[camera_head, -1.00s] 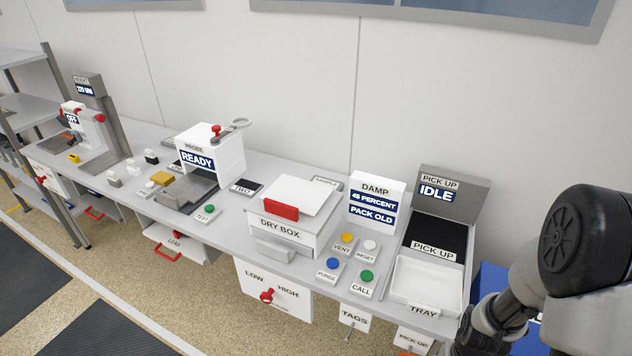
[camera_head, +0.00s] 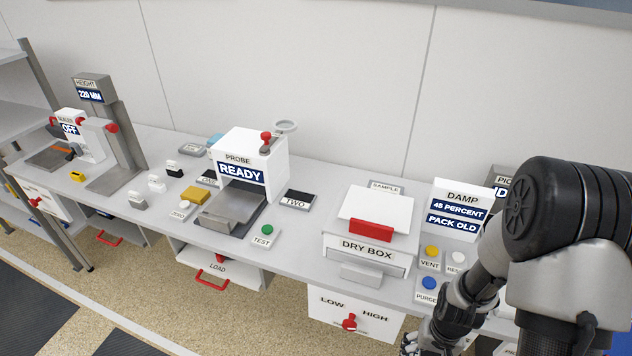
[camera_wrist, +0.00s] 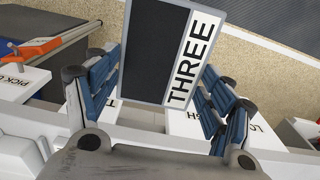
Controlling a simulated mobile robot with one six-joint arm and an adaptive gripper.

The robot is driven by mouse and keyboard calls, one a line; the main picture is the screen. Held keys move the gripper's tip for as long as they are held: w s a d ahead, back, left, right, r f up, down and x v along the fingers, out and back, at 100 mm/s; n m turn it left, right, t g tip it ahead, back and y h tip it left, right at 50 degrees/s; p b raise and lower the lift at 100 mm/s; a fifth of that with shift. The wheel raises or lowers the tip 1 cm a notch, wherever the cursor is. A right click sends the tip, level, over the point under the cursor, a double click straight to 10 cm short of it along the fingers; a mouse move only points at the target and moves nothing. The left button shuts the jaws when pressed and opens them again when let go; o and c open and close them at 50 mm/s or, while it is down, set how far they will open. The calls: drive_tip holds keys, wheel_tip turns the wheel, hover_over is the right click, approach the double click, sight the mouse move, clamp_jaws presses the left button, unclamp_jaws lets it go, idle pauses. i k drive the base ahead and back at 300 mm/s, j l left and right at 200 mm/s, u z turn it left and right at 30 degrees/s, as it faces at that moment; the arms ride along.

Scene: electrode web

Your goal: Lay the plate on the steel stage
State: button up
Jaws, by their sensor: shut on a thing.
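My gripper (camera_wrist: 158,82) shows in the wrist view, its blue-padded fingers shut on a dark plate (camera_wrist: 150,45) with a white strip reading THREE. The plate is held above the bench front and floor. In the head view my arm is at the lower right, and the held plate cannot be made out there. The steel stage (camera_head: 230,207) is a grey flat piece at the front of the white probe box (camera_head: 245,158), which reads READY. It lies well left of my arm, and no plate shows on its visible part.
A dark plate marked TWO (camera_head: 294,200) lies right of the probe. The dry box (camera_head: 365,245) and damp display (camera_head: 459,208) stand between probe and arm. A green test button (camera_head: 266,230) and a gold block (camera_head: 195,196) flank the stage. A drawer marked LOAD (camera_head: 217,266) is below.

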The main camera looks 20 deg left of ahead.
sight(233, 204)
drive_tip(key=j, duration=1.25)
drive_tip(key=i+j, duration=0.15)
drive_tip(key=j, duration=1.1)
